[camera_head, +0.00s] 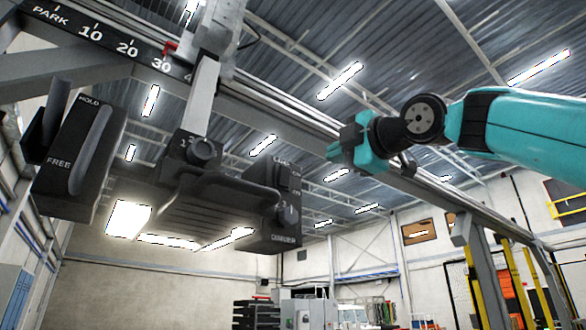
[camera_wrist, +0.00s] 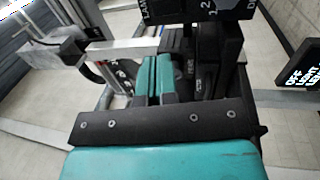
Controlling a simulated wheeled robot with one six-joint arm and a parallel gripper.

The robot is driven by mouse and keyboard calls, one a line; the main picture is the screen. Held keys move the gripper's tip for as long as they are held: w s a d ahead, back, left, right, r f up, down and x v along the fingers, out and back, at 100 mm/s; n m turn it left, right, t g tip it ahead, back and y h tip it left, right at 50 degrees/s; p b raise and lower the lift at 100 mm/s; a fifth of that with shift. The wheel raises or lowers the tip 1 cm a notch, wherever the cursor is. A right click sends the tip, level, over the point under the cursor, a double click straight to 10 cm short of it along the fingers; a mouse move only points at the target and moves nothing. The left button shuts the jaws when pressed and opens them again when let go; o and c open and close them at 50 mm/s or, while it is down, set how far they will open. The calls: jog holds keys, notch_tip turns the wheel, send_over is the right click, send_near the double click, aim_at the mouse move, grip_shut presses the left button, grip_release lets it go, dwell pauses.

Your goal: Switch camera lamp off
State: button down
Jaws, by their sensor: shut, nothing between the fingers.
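A dark hanging unit (camera_head: 205,195) with a front handle bar hangs from an overhead rail in the head view. On its right side is a black control box (camera_head: 272,205) with small buttons at the top and a round knob (camera_head: 289,214) lower down; its labels are too small to read surely. Another knob (camera_head: 203,148) sits on top of the unit. My teal gripper (camera_head: 345,150) is shut and empty, to the right of the control box and apart from it in the picture. In the wrist view its fingers (camera_wrist: 156,78) lie together. Which control is the lamp switch I cannot tell.
A lever block marked HOLD and FREE (camera_head: 80,155) hangs at the left. The scale rail (camera_head: 110,40) has a red pointer (camera_head: 170,47). In the wrist view a dark panel with lit white text (camera_wrist: 300,76) stands at the right. Air around my gripper looks open.

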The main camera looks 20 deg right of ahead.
aim_at(287, 170)
jog(key=shift+r, duration=0.1)
jog(key=p+x, duration=0.6)
jog(key=x, duration=0.6)
jog(key=shift+w+a+r+p, duration=0.15)
jog(key=shift+w+r+p, duration=0.15)
jog(key=shift+p, duration=0.1)
jog(key=shift+w+a+f+p, duration=0.1)
jog(key=shift+w+p, duration=0.05)
jog(key=shift+w, duration=0.15)
jog(key=shift+w+a+f+p, duration=0.1)
jog(key=shift+w+p, duration=0.05)
jog(key=shift+w, duration=0.2)
jog(key=shift+r, duration=0.15)
